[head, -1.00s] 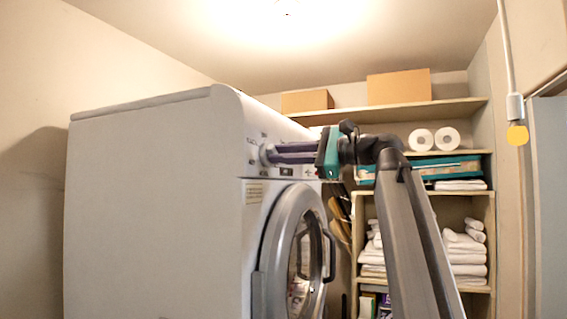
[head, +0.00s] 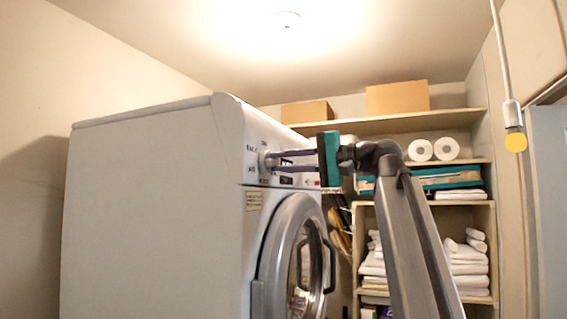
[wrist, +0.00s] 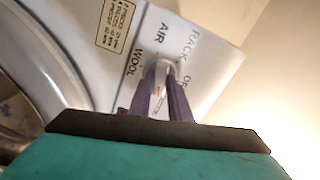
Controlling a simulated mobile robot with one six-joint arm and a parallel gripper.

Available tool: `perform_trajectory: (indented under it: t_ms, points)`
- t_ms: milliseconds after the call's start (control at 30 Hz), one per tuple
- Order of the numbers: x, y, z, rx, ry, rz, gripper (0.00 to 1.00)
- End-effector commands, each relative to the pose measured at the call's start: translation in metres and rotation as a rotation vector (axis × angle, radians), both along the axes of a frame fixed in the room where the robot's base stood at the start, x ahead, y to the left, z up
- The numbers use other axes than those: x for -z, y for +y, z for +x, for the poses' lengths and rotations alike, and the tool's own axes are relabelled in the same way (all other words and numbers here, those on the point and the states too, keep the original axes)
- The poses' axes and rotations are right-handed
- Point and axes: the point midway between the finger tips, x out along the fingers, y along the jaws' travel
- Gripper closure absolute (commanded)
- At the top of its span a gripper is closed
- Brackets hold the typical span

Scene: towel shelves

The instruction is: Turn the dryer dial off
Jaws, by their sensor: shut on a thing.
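The dryer dial (head: 264,160) is a small light knob on the upper front panel of the white dryer (head: 150,195). My gripper (head: 273,162) reaches it from the right, and its two purple fingers are shut on the dial's sides. In the wrist view the dial (wrist: 161,68) sits between the fingertips, partly covered by them. Labels WOOL, AIR, RACK and a partly hidden one starting with O surround it. A small red mark shows between the fingers. I cannot tell which label the dial points to.
The round dryer door (head: 295,260) with its dark handle is below the panel. Wooden shelves (head: 425,198) with white towels (head: 468,258) stand behind my arm. Two cardboard boxes (head: 398,96) and paper rolls (head: 446,148) sit higher up. A yellow-ended cord (head: 516,142) hangs at right.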

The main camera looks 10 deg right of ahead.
Motion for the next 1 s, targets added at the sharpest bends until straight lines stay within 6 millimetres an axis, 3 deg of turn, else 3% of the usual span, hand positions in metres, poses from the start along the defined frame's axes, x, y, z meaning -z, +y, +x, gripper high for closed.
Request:
perform_trajectory:
  t_ms: [1000]
  points:
    - [0.0014,0.0000,0.0001,-0.002,-0.756,-0.550,1.00]
